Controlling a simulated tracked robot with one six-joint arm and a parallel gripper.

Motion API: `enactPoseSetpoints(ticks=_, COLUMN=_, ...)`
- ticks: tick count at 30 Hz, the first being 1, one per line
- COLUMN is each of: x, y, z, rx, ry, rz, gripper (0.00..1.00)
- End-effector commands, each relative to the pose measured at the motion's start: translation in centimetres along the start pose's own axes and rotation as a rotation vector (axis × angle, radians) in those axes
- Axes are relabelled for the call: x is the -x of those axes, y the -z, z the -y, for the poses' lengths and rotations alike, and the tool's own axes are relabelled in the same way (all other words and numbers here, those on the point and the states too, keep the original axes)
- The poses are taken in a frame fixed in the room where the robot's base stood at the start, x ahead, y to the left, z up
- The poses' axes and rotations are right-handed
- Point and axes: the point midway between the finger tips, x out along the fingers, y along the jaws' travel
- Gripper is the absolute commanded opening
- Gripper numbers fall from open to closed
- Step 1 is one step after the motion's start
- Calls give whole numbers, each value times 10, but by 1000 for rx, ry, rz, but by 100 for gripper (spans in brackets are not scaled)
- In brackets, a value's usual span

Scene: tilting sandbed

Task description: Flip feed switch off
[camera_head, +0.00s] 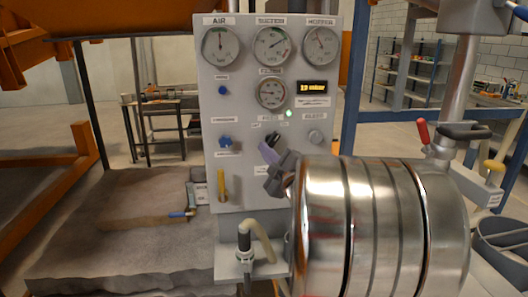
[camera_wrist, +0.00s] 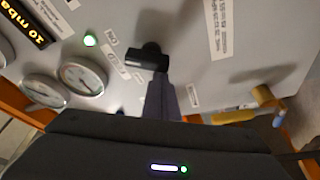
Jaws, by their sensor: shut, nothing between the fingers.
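The feed switch (camera_head: 274,137) is a black lever knob on the grey control panel (camera_head: 238,110), below the lit green lamp (camera_head: 289,113). In the wrist view the switch (camera_wrist: 148,57) shows as a dark knob with small labels beside it. My gripper (camera_head: 268,153) is at the panel just below the switch, its fingers shut and empty. In the wrist view the closed fingertips (camera_wrist: 161,80) end right at the knob; I cannot tell whether they touch it. My gripper hides part of the panel below the switch.
A blue knob (camera_head: 225,142) and a yellow lever (camera_head: 221,184) are left on the panel, a grey knob (camera_head: 315,137) to the right. Gauges (camera_head: 271,93) and a display (camera_head: 313,87) are above. A sandbed (camera_head: 120,240) lies left; a shiny metal cylinder (camera_head: 385,230) fills the lower right.

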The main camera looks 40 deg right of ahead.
Motion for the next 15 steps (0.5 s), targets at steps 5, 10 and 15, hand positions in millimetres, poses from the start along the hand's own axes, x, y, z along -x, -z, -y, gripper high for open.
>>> enactPoseSetpoints(ticks=5, x=0, y=-2, z=0, rx=38, ry=13, rz=3, gripper=0)
enactPoseSetpoints(ticks=10, x=1, y=-3, z=1, rx=112, ry=38, rz=2, gripper=0)
enactPoseSetpoints(ticks=15, x=2, y=-6, z=2, rx=238, ry=83, rz=3, gripper=0)
